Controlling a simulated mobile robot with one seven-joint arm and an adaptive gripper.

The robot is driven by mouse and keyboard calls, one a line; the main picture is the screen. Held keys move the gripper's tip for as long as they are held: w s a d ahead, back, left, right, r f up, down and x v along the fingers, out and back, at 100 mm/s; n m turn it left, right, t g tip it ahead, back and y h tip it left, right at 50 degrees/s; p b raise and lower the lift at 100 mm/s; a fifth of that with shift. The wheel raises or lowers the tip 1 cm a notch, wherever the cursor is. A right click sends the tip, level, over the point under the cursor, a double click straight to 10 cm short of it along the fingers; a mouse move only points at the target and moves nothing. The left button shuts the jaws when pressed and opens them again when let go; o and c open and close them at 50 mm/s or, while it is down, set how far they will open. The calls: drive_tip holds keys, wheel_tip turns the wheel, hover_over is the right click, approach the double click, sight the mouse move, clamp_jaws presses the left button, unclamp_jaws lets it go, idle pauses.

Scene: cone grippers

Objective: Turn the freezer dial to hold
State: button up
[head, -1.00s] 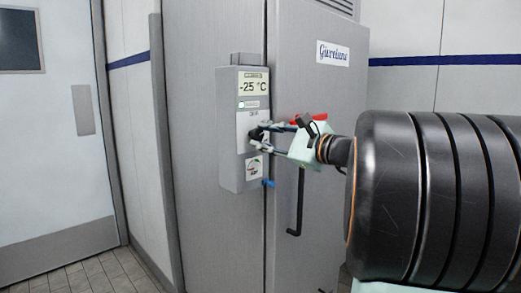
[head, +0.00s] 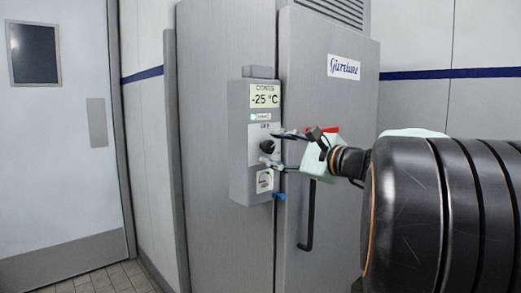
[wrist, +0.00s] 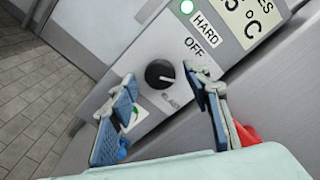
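The freezer dial (head: 268,147) is a round black knob on the grey control box (head: 240,175), below the word OFF. In the wrist view the dial (wrist: 160,74) shows a light mark on its right side. Small lettering below it there is too blurred to read. My gripper (head: 272,148) is in front of the dial, with fingers spread. In the wrist view my gripper (wrist: 160,76) has one blue-padded finger on each side of the dial, with a visible gap to both. It is open and holds nothing.
A display (head: 265,95) reads -25 °C, with a green light (head: 252,117) below it. The box is on a tall grey freezer (head: 215,60). A dark vertical handle (head: 309,215) is below my gripper. A white door (head: 60,150) stands at the left.

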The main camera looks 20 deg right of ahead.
drive_tip(key=v, duration=1.2)
